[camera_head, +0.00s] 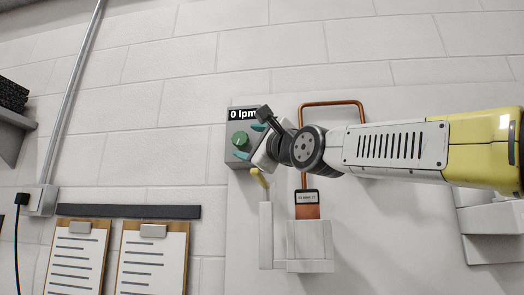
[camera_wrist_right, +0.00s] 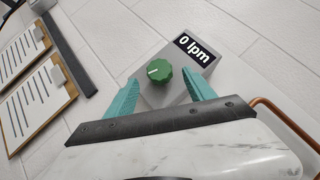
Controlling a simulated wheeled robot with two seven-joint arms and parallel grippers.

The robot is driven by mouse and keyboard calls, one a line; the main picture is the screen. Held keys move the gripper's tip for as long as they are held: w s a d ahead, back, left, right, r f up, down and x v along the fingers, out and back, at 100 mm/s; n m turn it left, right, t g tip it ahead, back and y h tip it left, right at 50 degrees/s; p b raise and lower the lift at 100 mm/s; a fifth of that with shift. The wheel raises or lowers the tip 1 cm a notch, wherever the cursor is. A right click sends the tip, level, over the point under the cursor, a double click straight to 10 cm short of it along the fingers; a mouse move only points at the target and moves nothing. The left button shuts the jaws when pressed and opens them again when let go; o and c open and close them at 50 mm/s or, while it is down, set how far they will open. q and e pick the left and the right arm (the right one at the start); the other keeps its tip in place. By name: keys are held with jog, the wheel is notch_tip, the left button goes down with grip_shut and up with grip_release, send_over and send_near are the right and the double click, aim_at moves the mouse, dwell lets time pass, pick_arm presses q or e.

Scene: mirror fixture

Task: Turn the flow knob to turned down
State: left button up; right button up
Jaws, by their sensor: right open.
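The green flow knob (camera_head: 240,139) sits on the front of a grey box under a black display (camera_head: 242,114) that reads "0 lpm". In the right wrist view the knob (camera_wrist_right: 159,71) has a pale pointer line, and the display (camera_wrist_right: 194,48) also reads "0 lpm". My right gripper (camera_head: 249,141) is open, with its teal fingers on either side of the knob. In the right wrist view the fingers of the right gripper (camera_wrist_right: 162,95) stand apart from the knob, with gaps on both sides. My left gripper is not in view.
A yellow lever (camera_head: 259,177) is just below the gripper. Two clipboards (camera_head: 152,258) hang at the lower left.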

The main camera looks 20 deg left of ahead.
aim_at(243, 140)
jog(key=shift+x, duration=1.85)
grip_shut()
